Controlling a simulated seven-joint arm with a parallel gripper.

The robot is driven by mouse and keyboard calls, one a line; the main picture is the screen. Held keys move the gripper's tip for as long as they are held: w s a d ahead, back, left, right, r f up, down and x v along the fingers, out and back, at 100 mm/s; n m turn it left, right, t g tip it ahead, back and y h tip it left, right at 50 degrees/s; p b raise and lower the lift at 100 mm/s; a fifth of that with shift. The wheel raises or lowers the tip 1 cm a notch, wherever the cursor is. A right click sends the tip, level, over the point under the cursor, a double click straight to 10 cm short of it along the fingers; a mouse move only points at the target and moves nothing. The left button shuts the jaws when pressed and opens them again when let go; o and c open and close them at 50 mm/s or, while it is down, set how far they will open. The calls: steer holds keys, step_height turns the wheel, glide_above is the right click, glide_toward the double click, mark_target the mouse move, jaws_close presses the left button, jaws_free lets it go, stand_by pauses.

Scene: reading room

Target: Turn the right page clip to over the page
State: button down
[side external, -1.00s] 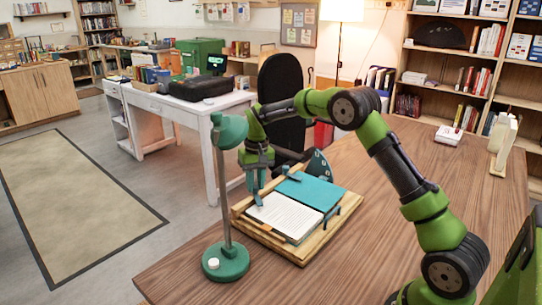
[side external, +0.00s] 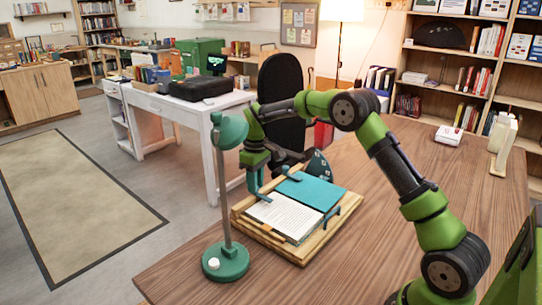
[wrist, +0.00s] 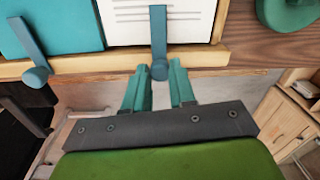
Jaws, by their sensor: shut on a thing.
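An open book lies on a wooden stand (side external: 300,256). Its white page (side external: 283,216) is on one side and a teal cover (side external: 310,190) on the other. My gripper (wrist: 160,70) is at the stand's edge, its two fingers around the round knob of the right page clip (wrist: 158,35). This clip's teal arm reaches from the edge over the white page. A second teal clip (wrist: 30,48) lies across the teal cover at the left of the wrist view. In the side view my gripper (side external: 255,188) is at the stand's far left edge.
A green lamp (side external: 226,260) stands on the wooden table (side external: 430,170) close to the stand's left. Its base (wrist: 290,12) shows at the upper right of the wrist view. A black chair (side external: 283,95) stands behind.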

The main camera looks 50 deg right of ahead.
stand_by(0.4)
steer(key=c, duration=0.9)
jaws_free()
steer(key=shift+c, duration=0.2)
steer(key=shift+r, duration=0.1)
step_height(320, 180, up, 17)
steer(key=shift+d, duration=0.35)
